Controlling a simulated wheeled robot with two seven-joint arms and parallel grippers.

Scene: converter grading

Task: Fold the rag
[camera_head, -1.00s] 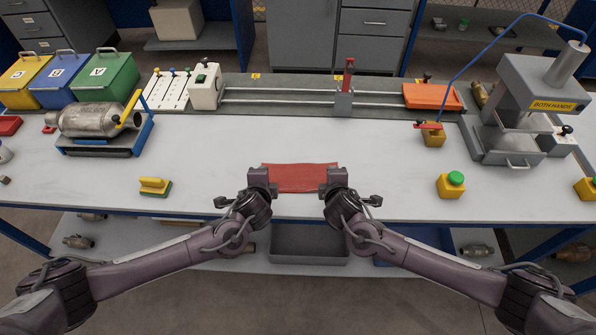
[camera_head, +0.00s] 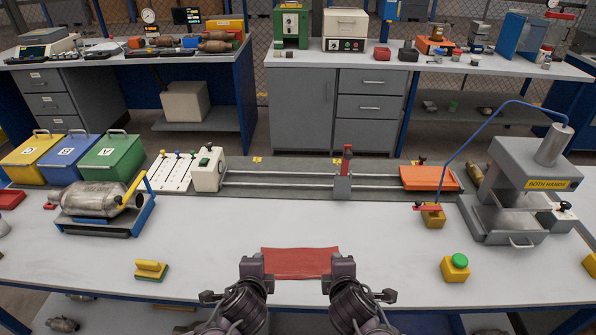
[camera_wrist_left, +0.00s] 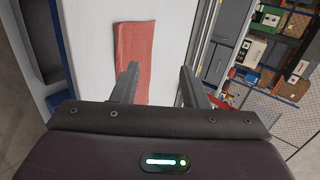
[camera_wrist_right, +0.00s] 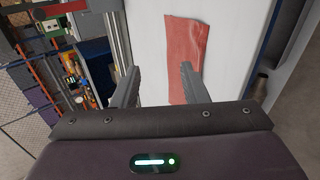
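The red rag (camera_head: 300,263) lies flat on the white tabletop near its front edge, a wide strip in the head view. My left gripper (camera_head: 252,266) is at its left end and my right gripper (camera_head: 342,266) at its right end. In the left wrist view the fingers stand apart, and the rag (camera_wrist_left: 134,45) runs beyond the left-hand finger. In the right wrist view the fingers are also apart, and the rag (camera_wrist_right: 183,45) runs beyond the right-hand finger. Neither gripper is closed on the cloth.
A yellow-handled brush (camera_head: 151,270) lies left of the rag. A green-topped yellow button box (camera_head: 455,267) stands right. A metal converter (camera_head: 100,199) on a blue stand, a rail fixture (camera_head: 343,187) and a press (camera_head: 520,190) stand farther back. The tabletop around the rag is clear.

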